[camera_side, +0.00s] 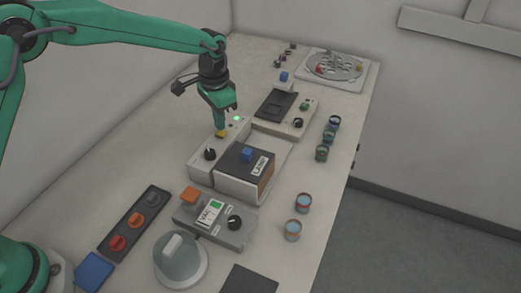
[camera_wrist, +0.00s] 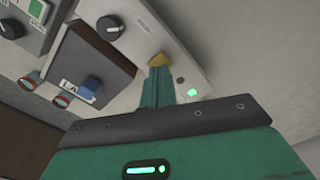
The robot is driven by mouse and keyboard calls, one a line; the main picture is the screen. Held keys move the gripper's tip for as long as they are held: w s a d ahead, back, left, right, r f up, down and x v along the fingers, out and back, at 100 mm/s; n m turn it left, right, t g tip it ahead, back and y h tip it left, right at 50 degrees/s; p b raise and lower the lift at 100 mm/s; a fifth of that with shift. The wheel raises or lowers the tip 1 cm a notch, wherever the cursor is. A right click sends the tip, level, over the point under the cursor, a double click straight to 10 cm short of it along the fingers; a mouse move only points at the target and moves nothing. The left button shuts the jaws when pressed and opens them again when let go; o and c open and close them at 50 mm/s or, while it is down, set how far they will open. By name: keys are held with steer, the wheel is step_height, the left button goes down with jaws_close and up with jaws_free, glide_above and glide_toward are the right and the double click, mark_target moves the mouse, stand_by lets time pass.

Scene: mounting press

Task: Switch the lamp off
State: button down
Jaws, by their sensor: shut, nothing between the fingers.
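The lamp unit is a light grey console (camera_side: 204,165) with a dark-topped box (camera_side: 232,173) that carries a blue block and a white label seeming to read LAMP (camera_side: 260,166). On the console are a black knob (camera_side: 210,154), a small yellow control (camera_side: 221,134) and a lit green light (camera_side: 237,118). My gripper (camera_side: 219,126) is shut and empty, pointing down at the yellow control. In the wrist view, my fingertips (camera_wrist: 160,70) meet the yellow control (camera_wrist: 160,58) in the picture; I cannot tell if they touch it. The green light (camera_wrist: 193,93) glows beside them.
A grey VAC unit (camera_side: 216,220) with an orange block stands in front. A black-topped unit (camera_side: 286,111) stands behind. Several small cups (camera_side: 303,202) line the right side. A round dish (camera_side: 334,66) is at the far end. Bare bench lies left of the lamp unit.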

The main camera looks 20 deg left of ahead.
mark_target(221, 132)
steer(key=shift+r, duration=0.1)
stand_by(0.3)
steer(key=shift+r, duration=2.45)
steer(key=shift+r, duration=0.1)
steer(key=s+a+r+n+t, duration=0.3)
steer(key=s+a+r, duration=0.7)
steer(key=s+r, duration=0.15)
steer(key=s+a+f+n+t, duration=0.1)
steer(key=s+a, duration=0.2)
steer(key=s, duration=0.5)
steer(key=s+a+n+t, duration=0.1)
steer(key=s+a+n, duration=0.1)
steer(key=s, duration=0.7)
steer(key=shift+s+a+f+t, duration=0.3)
steer(key=shift+a+f, duration=0.1)
steer(key=shift+a, duration=0.2)
